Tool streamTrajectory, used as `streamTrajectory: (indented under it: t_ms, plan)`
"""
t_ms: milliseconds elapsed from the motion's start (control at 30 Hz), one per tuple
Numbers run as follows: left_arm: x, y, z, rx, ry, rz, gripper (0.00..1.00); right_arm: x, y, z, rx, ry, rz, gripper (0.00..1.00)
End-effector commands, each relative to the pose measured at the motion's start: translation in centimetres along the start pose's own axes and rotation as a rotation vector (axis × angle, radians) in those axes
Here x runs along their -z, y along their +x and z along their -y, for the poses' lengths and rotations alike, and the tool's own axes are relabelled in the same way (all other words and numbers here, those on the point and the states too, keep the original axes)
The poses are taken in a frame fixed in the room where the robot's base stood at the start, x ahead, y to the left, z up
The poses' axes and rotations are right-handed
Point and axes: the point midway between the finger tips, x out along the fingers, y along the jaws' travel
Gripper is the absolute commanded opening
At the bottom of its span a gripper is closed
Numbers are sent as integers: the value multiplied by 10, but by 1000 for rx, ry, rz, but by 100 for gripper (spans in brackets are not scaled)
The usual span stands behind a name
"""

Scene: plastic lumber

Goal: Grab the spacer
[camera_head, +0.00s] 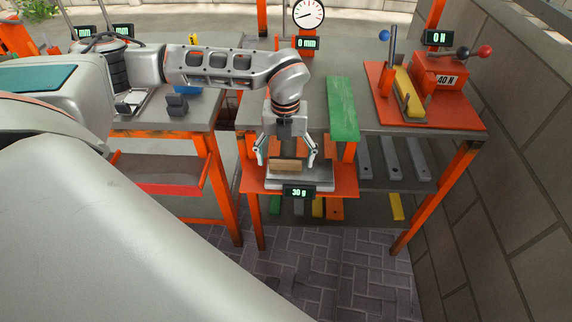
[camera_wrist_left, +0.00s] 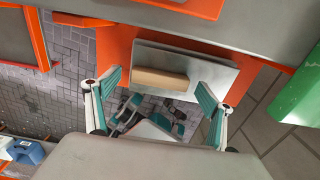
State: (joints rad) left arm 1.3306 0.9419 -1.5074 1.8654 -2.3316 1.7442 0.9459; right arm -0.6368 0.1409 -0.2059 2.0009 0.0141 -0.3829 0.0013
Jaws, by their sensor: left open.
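The spacer seems to be the small tan block (camera_head: 286,165) lying on the metal pan of a scale (camera_head: 300,182), whose display reads 30 g. My left gripper (camera_head: 288,161) reaches down over the scale with its fingers spread, one on each side of the block. In the left wrist view, the tan block (camera_wrist_left: 160,79) lies on the grey pan (camera_wrist_left: 217,76), beyond and between the open fingertips (camera_wrist_left: 155,88). The gripper holds nothing, and I see no clear contact with the block. My right gripper is not in view.
An orange press (camera_head: 437,82) with a yellow piece is at the right of the table. A dial gauge (camera_head: 308,14) stands behind. Grey bars (camera_head: 393,158) lie on the lower shelf. A brick wall (camera_head: 530,130) bounds the right.

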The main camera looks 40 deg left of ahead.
Motion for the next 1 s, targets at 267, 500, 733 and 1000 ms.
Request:
streamTrajectory:
  t_ms: [267, 500, 733, 1000]
  plan:
    - [0, 2, 0, 1, 1, 1, 79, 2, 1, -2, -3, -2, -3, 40]
    - [0, 2, 0, 1, 1, 1, 48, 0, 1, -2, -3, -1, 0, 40]
    - [0, 1, 0, 1, 1, 1, 48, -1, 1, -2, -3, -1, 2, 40]
    - [-1, -17, 1, 3, 2, 4, 48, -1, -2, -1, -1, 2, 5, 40]
